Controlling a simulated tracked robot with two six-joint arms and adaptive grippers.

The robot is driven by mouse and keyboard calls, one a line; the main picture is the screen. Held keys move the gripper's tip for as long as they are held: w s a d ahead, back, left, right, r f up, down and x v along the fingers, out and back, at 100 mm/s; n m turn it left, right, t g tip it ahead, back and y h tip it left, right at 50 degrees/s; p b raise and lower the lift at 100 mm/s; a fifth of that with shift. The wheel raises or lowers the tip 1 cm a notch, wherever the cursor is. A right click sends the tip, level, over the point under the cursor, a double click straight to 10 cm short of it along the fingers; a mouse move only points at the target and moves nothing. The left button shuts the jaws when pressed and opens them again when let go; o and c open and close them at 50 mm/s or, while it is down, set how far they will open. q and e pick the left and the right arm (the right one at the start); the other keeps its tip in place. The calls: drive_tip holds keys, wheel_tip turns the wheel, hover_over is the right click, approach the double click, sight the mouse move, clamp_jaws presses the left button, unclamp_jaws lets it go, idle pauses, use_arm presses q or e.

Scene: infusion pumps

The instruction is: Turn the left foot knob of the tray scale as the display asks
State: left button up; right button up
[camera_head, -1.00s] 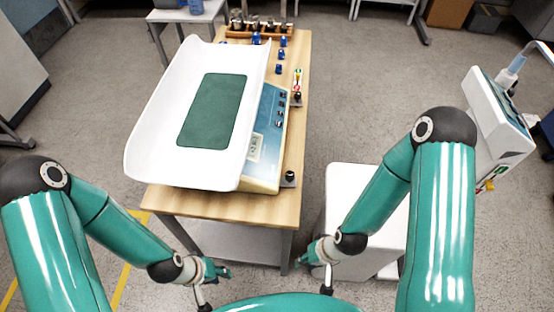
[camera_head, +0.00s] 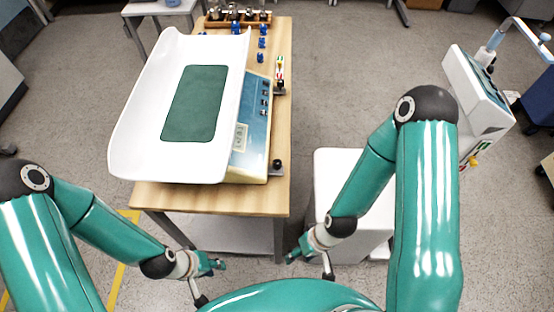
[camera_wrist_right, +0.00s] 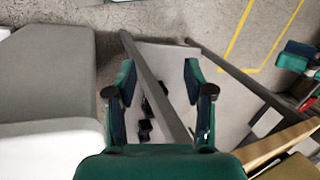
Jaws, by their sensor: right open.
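The tray scale (camera_head: 244,172) stands on a wooden table, with a white curved tray (camera_head: 137,155) and a green mat (camera_head: 196,103) on top. Its blue front panel faces right and carries a small display (camera_head: 240,137) whose text is too small to read. A black foot knob (camera_head: 277,163) sits at the panel's near end, on a grey plate. My left gripper (camera_head: 218,265) hangs before the table's near edge; its jaws are too small to judge. My right gripper (camera_head: 292,257) is low, right of it, open and empty, and apart from the scale. It also shows in the right wrist view (camera_wrist_right: 158,85).
Several blue pieces (camera_head: 262,43) and a wooden rack of metal weights (camera_head: 238,17) stand on the far part of the table (camera_head: 200,199). A white cabinet (camera_head: 340,165) stands right of the table. A grey table leg shows beyond my right jaws in the wrist view.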

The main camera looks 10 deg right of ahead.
drive_tip(key=w+d+r+n+g+h+b, duration=0.1)
drive_tip(key=w+d+r+n+g, duration=0.15)
drive_tip(key=n, duration=0.45)
drive_tip(key=w+d+r+n+g, duration=0.1)
drive_tip(key=w+r+n+g, duration=0.1)
drive_tip(key=w+n, duration=0.35)
wheel_tip(320, 180, up, 27)
drive_tip(key=n+t+h+b, duration=0.3)
drive_tip(key=n+t+b, duration=0.15)
drive_tip(key=n, duration=0.55)
hover_over(277, 162)
wheel_tip(277, 162, down, 17)
drive_tip(key=shift+b, duration=0.75)
